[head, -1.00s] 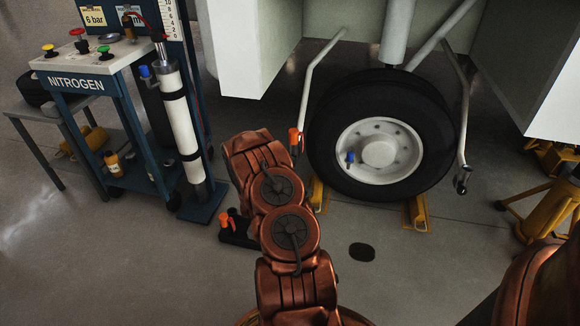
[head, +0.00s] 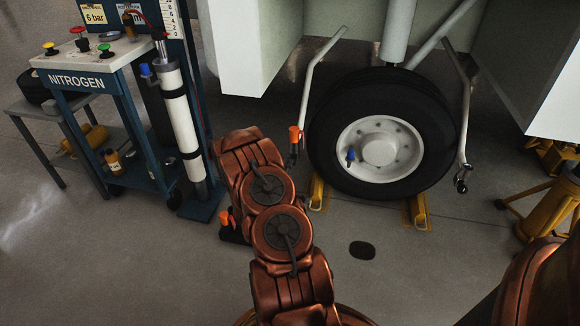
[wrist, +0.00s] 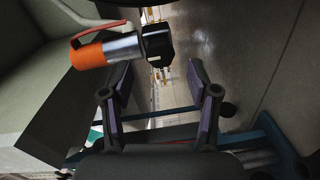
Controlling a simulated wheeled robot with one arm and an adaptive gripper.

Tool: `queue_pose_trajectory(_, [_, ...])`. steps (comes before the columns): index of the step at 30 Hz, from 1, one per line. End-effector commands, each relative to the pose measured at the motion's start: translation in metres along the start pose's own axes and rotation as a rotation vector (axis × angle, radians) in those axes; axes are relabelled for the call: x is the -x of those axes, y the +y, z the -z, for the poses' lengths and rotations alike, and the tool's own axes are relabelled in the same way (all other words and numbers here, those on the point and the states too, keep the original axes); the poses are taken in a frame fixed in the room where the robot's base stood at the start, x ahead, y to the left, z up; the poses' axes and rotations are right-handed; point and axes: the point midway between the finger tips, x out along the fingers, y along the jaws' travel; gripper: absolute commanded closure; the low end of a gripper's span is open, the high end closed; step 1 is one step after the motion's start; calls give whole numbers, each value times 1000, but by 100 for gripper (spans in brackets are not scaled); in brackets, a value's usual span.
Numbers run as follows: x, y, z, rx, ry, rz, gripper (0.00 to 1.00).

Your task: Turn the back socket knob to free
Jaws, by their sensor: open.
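An orange knob (head: 294,134) sits on the dark socket at the lower end of the left tow strut, left of the wheel. In the wrist view, an orange sleeve (wrist: 92,54) with a red lever (wrist: 97,33) sits on a silver and black socket (wrist: 156,44), lying sideways at upper left. I cannot tell whether this is the back socket. My gripper (wrist: 160,92) is open and empty, with the socket above and ahead of its fingertips, apart from them. In the head view my gripper is hidden behind my arm.
The wheel (head: 382,134) with a blue valve cap (head: 351,154) stands right of the strut, between yellow chocks (head: 318,193). The blue nitrogen cart (head: 120,120) stands left. Floor around the drain cover (head: 362,250) is clear.

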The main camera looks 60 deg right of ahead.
Motion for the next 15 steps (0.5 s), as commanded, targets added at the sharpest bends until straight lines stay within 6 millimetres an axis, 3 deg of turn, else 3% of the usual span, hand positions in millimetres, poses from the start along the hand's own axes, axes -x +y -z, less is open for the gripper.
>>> queue_pose_trajectory(9, [48, -1, 0, 2, 0, 4, 40])
queue_pose_trajectory(15, [68, 0, 0, 0, 0, 0, 40])
